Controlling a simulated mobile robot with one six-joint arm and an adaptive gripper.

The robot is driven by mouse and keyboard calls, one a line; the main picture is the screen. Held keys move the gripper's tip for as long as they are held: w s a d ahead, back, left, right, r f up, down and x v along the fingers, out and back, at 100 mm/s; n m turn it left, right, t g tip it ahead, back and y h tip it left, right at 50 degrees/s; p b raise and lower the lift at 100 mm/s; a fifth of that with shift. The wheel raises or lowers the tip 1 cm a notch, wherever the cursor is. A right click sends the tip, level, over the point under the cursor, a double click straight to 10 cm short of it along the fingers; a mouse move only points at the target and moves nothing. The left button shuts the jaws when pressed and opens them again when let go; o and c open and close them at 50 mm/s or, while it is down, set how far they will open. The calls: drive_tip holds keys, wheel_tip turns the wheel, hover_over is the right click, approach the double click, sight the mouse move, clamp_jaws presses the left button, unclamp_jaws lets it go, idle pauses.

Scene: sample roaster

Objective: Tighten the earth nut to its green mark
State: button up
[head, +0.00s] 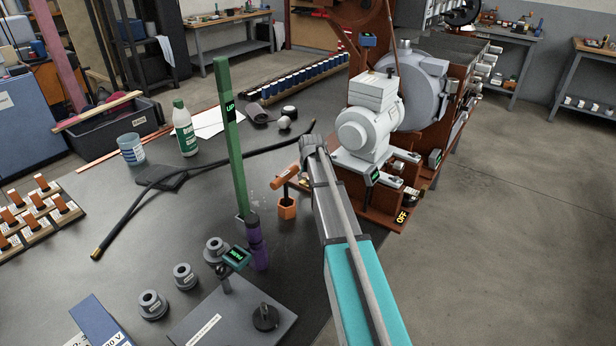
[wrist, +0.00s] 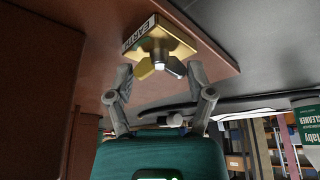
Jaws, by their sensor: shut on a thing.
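The earth nut (wrist: 160,66) is a winged nut, part brass and part grey, in the upper middle of the wrist view. It sits on a square brass plate (wrist: 181,47) with a white EARTH label (wrist: 138,33). The plate is on the brown panel. My gripper (wrist: 161,77) is shut on the earth nut, one grey finger at each side of its wings. No green mark shows clearly on the nut or plate. In the head view my arm reaches to the brown roaster stand and hides the nut.
The brown roaster stand (head: 384,212) carries a grey motor (head: 368,130). A black hose (head: 215,152) crosses the bench. The floor on the right is clear.

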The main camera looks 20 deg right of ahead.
drive_tip(key=m+h, duration=0.1)
drive_tip(key=m, duration=0.1)
drive_tip(key=m+g, duration=0.1)
drive_tip(key=m, duration=0.2)
drive_tip(key=shift+h, duration=0.4)
drive_tip(key=shift+m+g+h, duration=0.5)
drive_tip(key=shift+m+g, duration=0.1)
drive_tip(key=shift+m, duration=1.4)
drive_tip(key=o, duration=1.1)
